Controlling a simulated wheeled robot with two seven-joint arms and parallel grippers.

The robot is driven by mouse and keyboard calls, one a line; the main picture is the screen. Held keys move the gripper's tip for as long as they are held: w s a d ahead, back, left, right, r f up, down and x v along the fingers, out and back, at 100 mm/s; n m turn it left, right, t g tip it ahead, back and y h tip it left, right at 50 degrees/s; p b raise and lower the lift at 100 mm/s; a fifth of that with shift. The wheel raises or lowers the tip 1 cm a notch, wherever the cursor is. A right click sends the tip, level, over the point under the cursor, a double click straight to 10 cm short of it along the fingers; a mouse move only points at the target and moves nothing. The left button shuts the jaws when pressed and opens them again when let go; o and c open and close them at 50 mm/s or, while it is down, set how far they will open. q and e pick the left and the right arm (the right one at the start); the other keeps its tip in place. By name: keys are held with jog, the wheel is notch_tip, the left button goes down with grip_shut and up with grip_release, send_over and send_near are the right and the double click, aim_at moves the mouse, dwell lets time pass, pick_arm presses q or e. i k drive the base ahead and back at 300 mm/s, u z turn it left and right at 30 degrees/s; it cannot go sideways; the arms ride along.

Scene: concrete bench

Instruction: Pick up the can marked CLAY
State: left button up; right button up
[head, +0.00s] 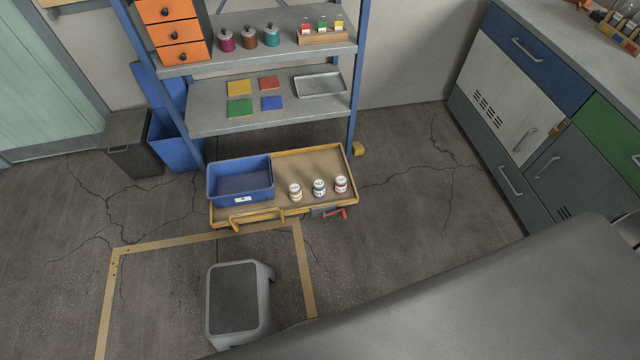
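Three small white cans stand upright in a row on a yellow-rimmed tray or low cart (310,163) on the floor in front of the shelf. The left can (295,192) has a yellowish band, the middle can (319,188) a blue band, and the right can (341,184) a red band. Their lettering is too small to read, so I cannot tell which is marked CLAY. Neither of my grippers is in view.
A blue bin (240,180) sits on the cart left of the cans. A grey step stool (238,300) stands in front, inside yellow floor tape. A blue-framed shelf (268,105) rises behind. Cabinets (515,90) line the right.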

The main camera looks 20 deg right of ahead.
aim_at(340, 184)
jog(key=z, duration=0.55)
jog(key=k, duration=0.65)
jog(key=z, duration=1.25)
jog(key=i, duration=1.6)
jog(key=u, duration=0.35)
